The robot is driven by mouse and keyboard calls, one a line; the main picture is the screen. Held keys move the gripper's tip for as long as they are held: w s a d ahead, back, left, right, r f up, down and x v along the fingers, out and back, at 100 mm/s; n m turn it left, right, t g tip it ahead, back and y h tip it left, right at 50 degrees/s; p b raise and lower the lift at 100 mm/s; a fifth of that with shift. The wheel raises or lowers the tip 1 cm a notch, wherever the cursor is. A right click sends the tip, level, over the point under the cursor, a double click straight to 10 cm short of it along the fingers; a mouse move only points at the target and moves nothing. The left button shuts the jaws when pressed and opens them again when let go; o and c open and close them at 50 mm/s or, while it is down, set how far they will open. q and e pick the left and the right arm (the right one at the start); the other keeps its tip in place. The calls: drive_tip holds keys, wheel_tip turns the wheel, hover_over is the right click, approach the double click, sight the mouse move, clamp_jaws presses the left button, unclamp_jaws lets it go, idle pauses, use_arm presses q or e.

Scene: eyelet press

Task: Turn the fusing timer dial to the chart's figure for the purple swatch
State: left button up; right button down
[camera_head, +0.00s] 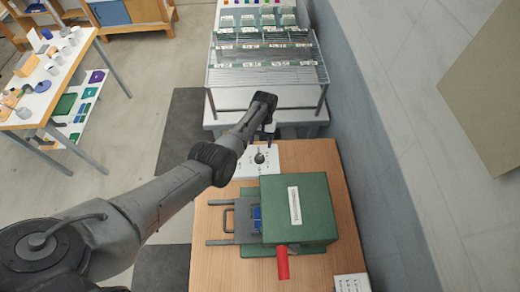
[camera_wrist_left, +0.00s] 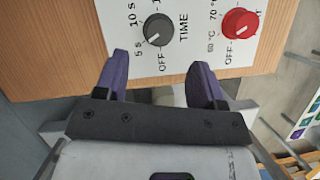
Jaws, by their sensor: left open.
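The timer dial (camera_wrist_left: 158,30) is a dark grey knob with a pale mark, beside the word TIME in the left wrist view. Labels OFF, 5 s and 10 s stand around it; I cannot surely tell which one the mark points at. In the head view the dial (camera_head: 259,158) is a small dark knob on a white panel. My left gripper (camera_wrist_left: 160,78) is open and empty, its two purple fingers pointing toward the dial but apart from it. No chart figure or purple swatch can be made out. My right gripper is out of view.
A red temperature dial (camera_wrist_left: 239,23) sits beside the timer dial. The green press (camera_head: 318,220) with a red handle (camera_head: 282,262) stands on the wooden table (camera_head: 215,262). A wire rack (camera_head: 265,75) is behind. A white card (camera_head: 352,283) lies at the table's near right.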

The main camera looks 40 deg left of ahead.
use_arm(q)
drive_tip(key=v, duration=0.6)
drive_tip(key=shift+w+r, duration=0.2)
drive_tip(key=shift+r, duration=0.1)
drive_tip(key=shift+a, duration=0.1)
